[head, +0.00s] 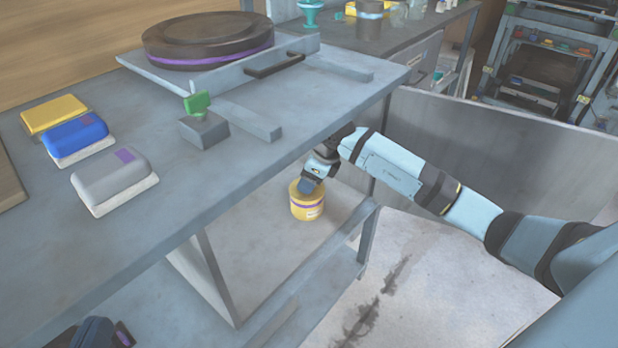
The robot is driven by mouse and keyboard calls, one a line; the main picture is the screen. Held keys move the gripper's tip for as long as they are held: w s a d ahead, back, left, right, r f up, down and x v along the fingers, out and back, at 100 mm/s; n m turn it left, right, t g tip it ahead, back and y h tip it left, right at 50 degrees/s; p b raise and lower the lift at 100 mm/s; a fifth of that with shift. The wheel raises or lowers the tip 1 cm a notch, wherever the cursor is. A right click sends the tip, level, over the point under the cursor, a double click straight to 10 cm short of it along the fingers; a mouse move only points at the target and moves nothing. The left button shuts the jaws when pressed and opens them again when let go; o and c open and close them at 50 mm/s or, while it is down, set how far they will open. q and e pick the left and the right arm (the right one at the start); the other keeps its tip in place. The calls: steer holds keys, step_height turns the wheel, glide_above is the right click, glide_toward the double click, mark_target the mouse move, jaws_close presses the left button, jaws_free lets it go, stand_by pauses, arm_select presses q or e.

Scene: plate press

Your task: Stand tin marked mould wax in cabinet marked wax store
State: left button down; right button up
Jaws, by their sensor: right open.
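A yellow tin (307,207) with a purple band and a pale label stands upright on the pale floor of the open space under the bench; its lettering is too small to read. My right gripper (310,186) reaches down to the tin's top from under the bench edge. It is open, with a blue fingertip at the tin's rim; I cannot tell if it touches. My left gripper (103,335) seems to be the dark shape cut off at the bottom left edge, and its jaws do not show. No wax store marking is readable.
The bench top (150,235) overhangs the space, and an upright panel (208,275) stands left of the tin. On the bench are a grey block (113,178), a blue block (76,137), a yellow block (55,114) and a round press plate (207,38).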

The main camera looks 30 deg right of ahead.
steer(key=s+d+r+p, duration=0.1)
steer(key=s+d+p, duration=0.2)
steer(key=s+d, duration=0.5)
steer(key=s+a+r+m+y, duration=0.2)
steer(key=s+a+y, duration=0.25)
steer(key=a, duration=0.55)
steer(key=s+a+r+m+y, duration=0.1)
steer(key=s+a+r+y, duration=0.15)
steer(key=a+y, duration=0.55)
steer(key=s+a+r+m+t+h, duration=0.1)
steer(key=s+a+r+m+t, duration=0.1)
steer(key=a+r+m+t, duration=0.65)
steer(key=s+a+r+m+t+h, duration=0.1)
steer(key=s+r+m+t, duration=0.3)
steer(key=m, duration=0.9)
arm_select(q)
steer(key=shift+s+d+r+n, duration=0.3)
steer(key=shift+s+n, duration=0.15)
steer(key=shift+n, duration=0.15)
steer(key=shift+s+d+r+n, duration=0.25)
steer(key=shift+s+n, duration=0.15)
steer(key=shift+n, duration=0.2)
arm_select(e)
steer(key=s+a+f+m+g+h, duration=0.1)
steer(key=s+a+f+m+h, duration=0.2)
steer(key=m, duration=1.3)
steer(key=shift+s+f+h, duration=0.55)
steer(key=shift+s+h, duration=0.2)
steer(key=shift+s, duration=0.1)
